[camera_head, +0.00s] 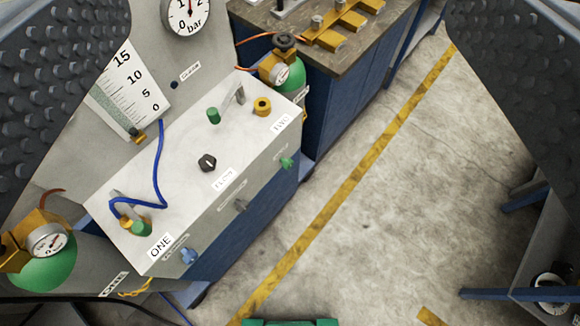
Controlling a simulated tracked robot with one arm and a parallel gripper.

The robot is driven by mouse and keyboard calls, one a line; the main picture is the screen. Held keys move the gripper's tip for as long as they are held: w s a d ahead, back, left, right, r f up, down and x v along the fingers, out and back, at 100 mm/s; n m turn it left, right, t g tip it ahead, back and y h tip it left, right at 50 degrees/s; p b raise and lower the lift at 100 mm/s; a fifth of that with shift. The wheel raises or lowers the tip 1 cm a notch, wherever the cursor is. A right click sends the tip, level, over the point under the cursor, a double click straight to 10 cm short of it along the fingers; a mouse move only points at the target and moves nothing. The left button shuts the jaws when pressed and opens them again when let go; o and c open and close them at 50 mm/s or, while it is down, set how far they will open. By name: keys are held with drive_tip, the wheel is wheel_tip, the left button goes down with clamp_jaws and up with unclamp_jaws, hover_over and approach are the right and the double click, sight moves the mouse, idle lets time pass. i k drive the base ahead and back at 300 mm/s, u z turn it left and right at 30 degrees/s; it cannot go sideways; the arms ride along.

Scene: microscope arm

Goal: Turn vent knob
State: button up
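A pale panel box (180,140) stands left of centre, with its top and front sides showing. A black knob (207,163) sits on its top near a small label that is too blurred to read. The front side carries a grey knob (240,205), a blue knob (188,256) and a green knob (286,163). I cannot tell from the labels which is the vent knob. My gripper (302,60) is open, with its dark studded pads wide apart at the left and right edges.
A blue hose (158,170) loops over the box top. Gauges with green bulbs stand at the left (42,262) and behind the box (285,72). A wood-topped blue cabinet (345,85) is at the back.

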sight(288, 163)
drive_tip(key=u, duration=1)
drive_tip(key=k, duration=1.3)
drive_tip(key=z, duration=1.1)
drive_tip(key=i, duration=1)
drive_tip(key=u, duration=0.05)
